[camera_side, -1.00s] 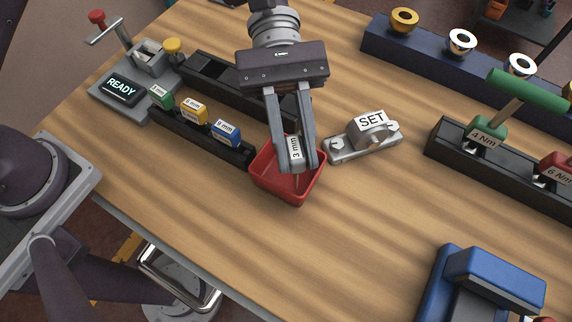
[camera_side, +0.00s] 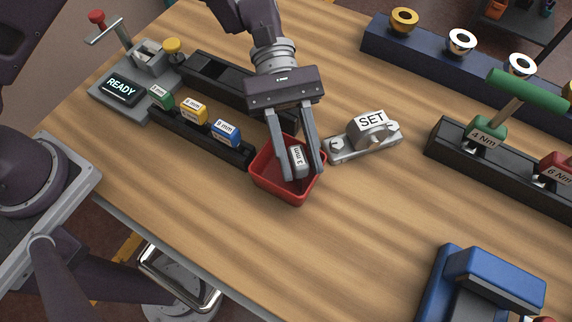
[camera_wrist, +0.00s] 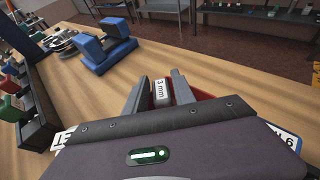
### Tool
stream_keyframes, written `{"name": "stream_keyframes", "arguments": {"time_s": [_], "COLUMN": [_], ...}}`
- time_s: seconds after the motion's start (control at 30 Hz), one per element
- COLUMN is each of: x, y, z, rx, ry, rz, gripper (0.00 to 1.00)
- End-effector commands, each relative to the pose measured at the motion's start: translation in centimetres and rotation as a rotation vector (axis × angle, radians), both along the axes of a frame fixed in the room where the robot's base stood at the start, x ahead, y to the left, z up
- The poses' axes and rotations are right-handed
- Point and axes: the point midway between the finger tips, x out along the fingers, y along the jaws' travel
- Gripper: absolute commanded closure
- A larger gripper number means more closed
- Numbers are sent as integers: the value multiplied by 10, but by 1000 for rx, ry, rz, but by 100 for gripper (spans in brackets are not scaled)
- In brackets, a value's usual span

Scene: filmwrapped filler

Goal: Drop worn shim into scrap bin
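The worn shim (camera_side: 298,158) is a small grey block with a white "3 mm" label. It is tilted and sits between the fingertips, over or inside the red scrap bin (camera_side: 262,185). My gripper (camera_side: 303,172) reaches down into the bin's opening. Its fingers stand apart, wider than the shim, and look open around it. The wrist view shows the shim (camera_wrist: 158,92) between the fingers (camera_wrist: 158,96), with a bit of the red bin (camera_wrist: 203,96) behind. Whether the shim touches the bin floor is hard to tell.
A metal fixture with a "SET" label (camera_side: 366,137) stands close right of the bin. A black rack (camera_side: 180,128) with green, yellow and blue labelled shims ends at the bin's left. A torque-driver rack (camera_side: 450,150) is at right.

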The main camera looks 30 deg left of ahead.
Motion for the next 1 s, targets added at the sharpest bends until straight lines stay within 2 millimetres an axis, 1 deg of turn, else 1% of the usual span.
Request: {"name": "stream_keyframes", "arguments": {"time_s": [0.03,0.07,0.37,0.47,0.6,0.7,0.8,1.0], "x": [0,0,2,13,32,42,46,46], "y": [0,0,1,11,31,41,46,46], "z": [0,0,1,7,18,24,27,27], "rx": [0,0,0,-2,-1,0,0,0], "ry": [0,0,0,-3,-4,-2,0,0], "rz": [0,0,1,3,3,1,1,0], "gripper": [57,53,53,53,53,53,53,53]}}
